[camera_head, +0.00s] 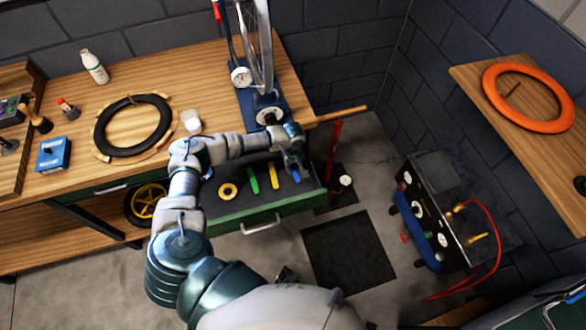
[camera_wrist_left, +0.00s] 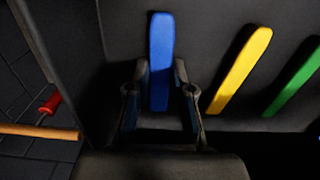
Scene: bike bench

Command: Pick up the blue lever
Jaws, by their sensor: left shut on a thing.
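The blue lever (camera_wrist_left: 160,60) stands out between the fingers of my left gripper (camera_wrist_left: 160,100) in the left wrist view. The fingers are shut on its lower part. In the head view my left gripper (camera_head: 295,174) reaches into the open drawer (camera_head: 255,222) near its right end, and the lever is mostly hidden by it. A yellow lever (camera_wrist_left: 243,68) and a green lever (camera_wrist_left: 296,80) lie beside it on the dark drawer floor. They also show in the head view, the yellow (camera_head: 273,175) nearer the gripper. My right gripper is not in view.
A yellow ring (camera_head: 228,191) lies in the drawer, left of the green lever. The bench above holds a black tire (camera_head: 132,125), a white bottle (camera_head: 94,66) and a wheel stand (camera_head: 264,112). A dark machine with red hoses (camera_head: 455,215) stands on the floor to the right.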

